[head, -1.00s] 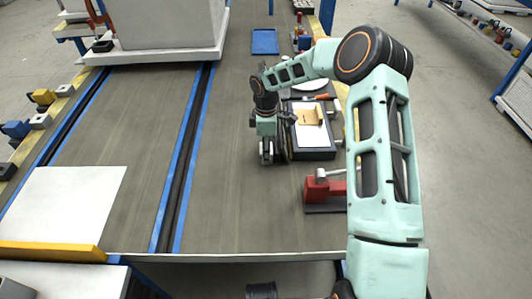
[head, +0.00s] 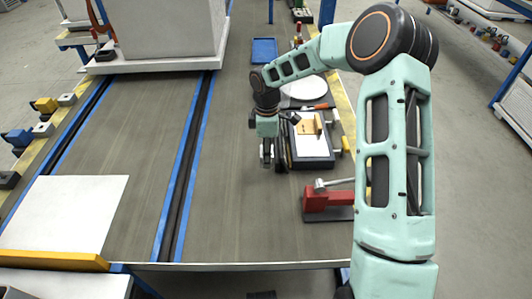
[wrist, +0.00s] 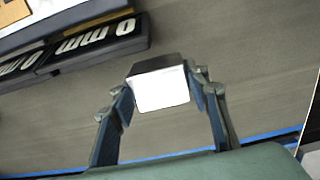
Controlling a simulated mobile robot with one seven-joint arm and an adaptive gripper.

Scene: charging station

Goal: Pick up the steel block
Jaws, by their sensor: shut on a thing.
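The steel block (wrist: 161,86) is a small block with a bright white face and a dark upper face in the wrist view. My gripper (wrist: 162,88) is shut on it, with one finger against each side. In the head view my gripper (head: 267,160) hangs pointing down over the grey work surface, left of the dark tray. The block is too small to make out clearly there. I cannot tell from these views how high it is above the surface.
A dark tray (head: 312,163) with a white sheet and a wooden piece stands right of my gripper. A red tool (head: 322,200) is in front of it. A blue tray (head: 264,50) and a white plate (head: 305,88) lie further back.

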